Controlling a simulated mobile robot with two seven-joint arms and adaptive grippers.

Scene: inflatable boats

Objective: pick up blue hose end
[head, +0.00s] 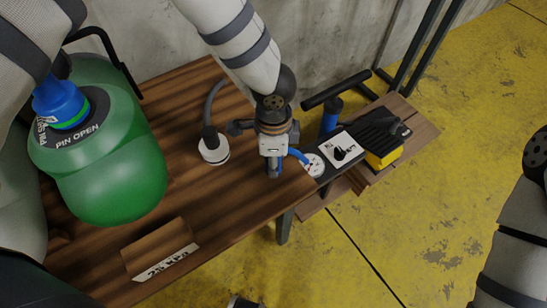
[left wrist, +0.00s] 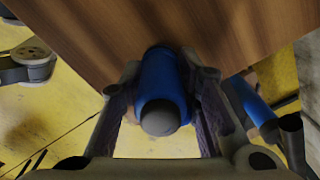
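The blue hose end (left wrist: 160,82) is a blue cylinder with a grey rounded tip, between the two fingers of my left gripper (left wrist: 164,72) in the left wrist view. The fingers angle inward and lie close against both its sides, so the gripper looks shut on it. In the head view my left gripper (head: 272,168) points down over the right end of the wooden table (head: 190,95). Whether the hose end touches the table is hidden. My right arm is at the right edge; its gripper is not clearly visible.
A green tank (head: 105,170) with a blue top stands on the table's left. A white-ended hose fitting (head: 213,150) lies left of my left gripper. A gauge (head: 313,165) and black-and-yellow pump (head: 382,148) are to the right. Yellow floor is open at lower right.

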